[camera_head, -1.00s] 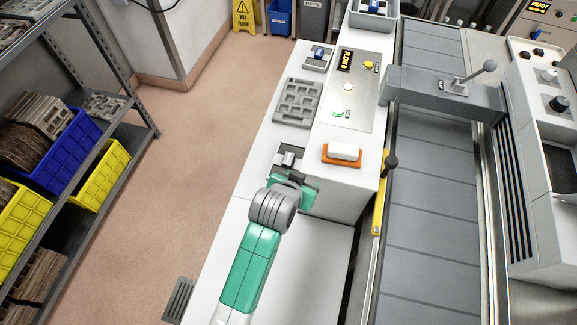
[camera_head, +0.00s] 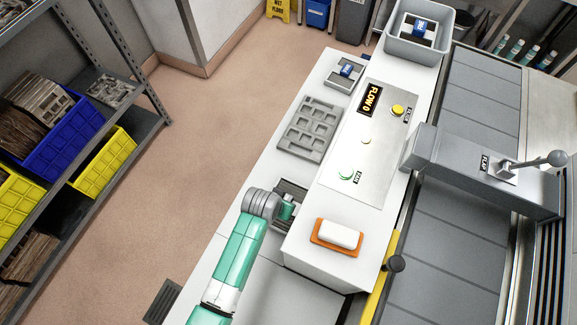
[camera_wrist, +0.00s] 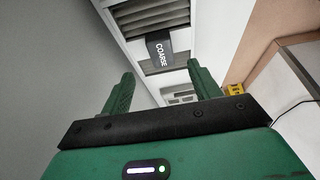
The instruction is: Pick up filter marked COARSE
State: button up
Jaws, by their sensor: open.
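The filter marked COARSE (camera_wrist: 166,40) shows in the wrist view as a grey slatted block with a dark tab lettered COARSE. It lies ahead of my gripper (camera_wrist: 161,76), and its tab is in line with the gap between the fingers. The fingers are apart with nothing between them. In the head view my gripper (camera_head: 287,208) is at the grey holder (camera_head: 291,187) beside the control box, and my wrist and gripper hide most of what is there. I cannot tell whether the fingers touch anything.
The control box (camera_head: 383,130) stands just right of my gripper, with a white block on an orange base (camera_head: 338,235) on top. A grey mould plate (camera_head: 309,128) lies beyond. A blue-tabbed piece (camera_head: 346,71) sits further back, and another (camera_head: 419,29) is in a grey bin (camera_head: 393,42).

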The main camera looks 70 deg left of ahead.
jog(key=b+x, duration=0.1)
jog(key=x, duration=0.6)
jog(key=shift+w+a, duration=0.15)
jog(key=shift+a, duration=0.05)
grip_shut()
jog(key=shift+r, duration=0.1)
notch_tip(320, 180, up, 10)
jog(key=p, duration=0.1)
